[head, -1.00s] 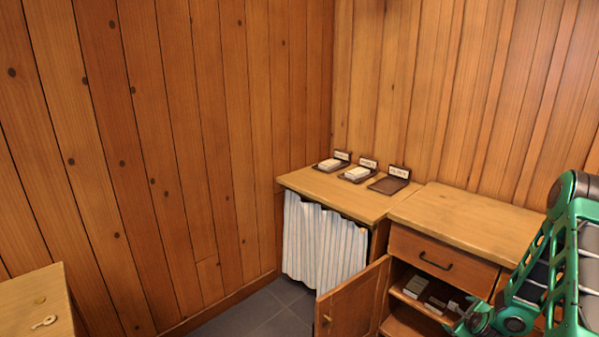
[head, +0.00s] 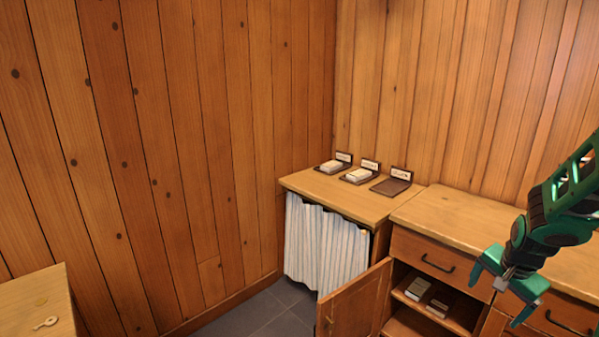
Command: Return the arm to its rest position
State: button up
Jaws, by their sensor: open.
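My green arm comes in from the right edge of the head view. My gripper (head: 500,290) is open and appears empty, with its two green fingers spread apart. In the picture it overlaps the front of the wooden drawer cabinet (head: 450,213), to the right of the open compartment. I see nothing between the fingers.
The cabinet door (head: 355,303) stands open, with pale and dark blocks (head: 418,288) on the shelf inside. A lower counter with a striped curtain (head: 325,245) holds three labelled trays (head: 390,187); the right one is empty. A table corner (head: 35,300) is at lower left.

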jog(key=s+a+r+n+g+y, duration=0.1)
jog(key=s+a+r+n, duration=0.2)
jog(key=s, duration=0.8)
jog(key=s+a+r+n+g+y, duration=0.1)
jog(key=s+a+r+n+g, duration=0.1)
jog(key=s+a+r+n, duration=0.2)
jog(key=s+a+r, duration=0.3)
jog(key=s, duration=0.5)
jog(key=shift+r, duration=0.15)
